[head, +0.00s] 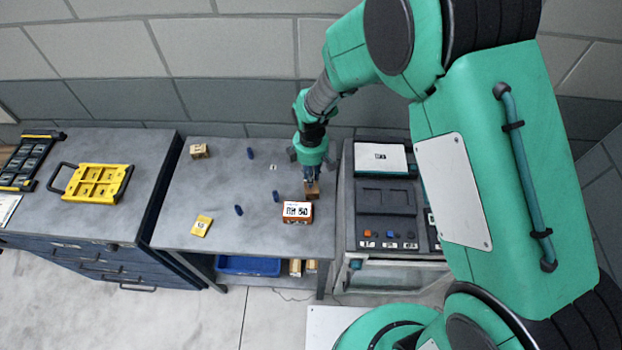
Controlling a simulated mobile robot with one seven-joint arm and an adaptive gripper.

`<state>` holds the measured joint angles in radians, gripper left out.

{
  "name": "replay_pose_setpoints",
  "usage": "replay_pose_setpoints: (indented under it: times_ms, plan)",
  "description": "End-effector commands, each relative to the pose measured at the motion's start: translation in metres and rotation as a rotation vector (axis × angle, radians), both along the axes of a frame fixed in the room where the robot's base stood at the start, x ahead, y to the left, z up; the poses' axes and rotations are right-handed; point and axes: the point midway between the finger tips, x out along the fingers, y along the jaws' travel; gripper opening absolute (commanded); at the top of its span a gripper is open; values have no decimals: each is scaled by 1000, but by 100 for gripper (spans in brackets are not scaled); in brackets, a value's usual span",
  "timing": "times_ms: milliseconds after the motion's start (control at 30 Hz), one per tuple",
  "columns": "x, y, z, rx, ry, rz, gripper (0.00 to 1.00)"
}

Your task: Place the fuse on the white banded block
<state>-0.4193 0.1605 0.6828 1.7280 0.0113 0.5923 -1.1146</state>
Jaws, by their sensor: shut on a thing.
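My gripper (311,178) points down at the right part of the grey table, shut on a small brown block (313,191). The fingers hide part of this block, and I cannot tell whether it touches the table. Just in front and left of it lies an orange-brown block (297,213) with a broad white face marked with dark characters, seemingly "ПН 50". Another tan block (199,151) with a small label sits at the back left. I cannot tell for sure from this view which piece is the fuse.
Several small dark blue pegs (239,210) stand on the table (185,190). A yellow labelled piece (201,226) lies front left. A dark control unit (385,212) stands close on the right. A drawer cabinet with a yellow tray (99,184) is left. The table's middle is mostly clear.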

Motion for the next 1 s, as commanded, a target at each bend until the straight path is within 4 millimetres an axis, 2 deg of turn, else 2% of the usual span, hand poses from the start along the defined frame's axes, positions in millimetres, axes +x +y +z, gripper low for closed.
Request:
replay_pose_setpoints:
  times_ms: [100,200,633,667,733,1000]
  plan:
    - [0,0,-13,-1,1,0,0]
    - [0,0,-18,0,0,0,0]
    - [0,0,-22,0,-1,0,0]
    - [0,0,-21,0,-1,0,22]
    - [0,0,-21,0,-1,0,36]
    - [0,0,-21,0,-1,0,38]
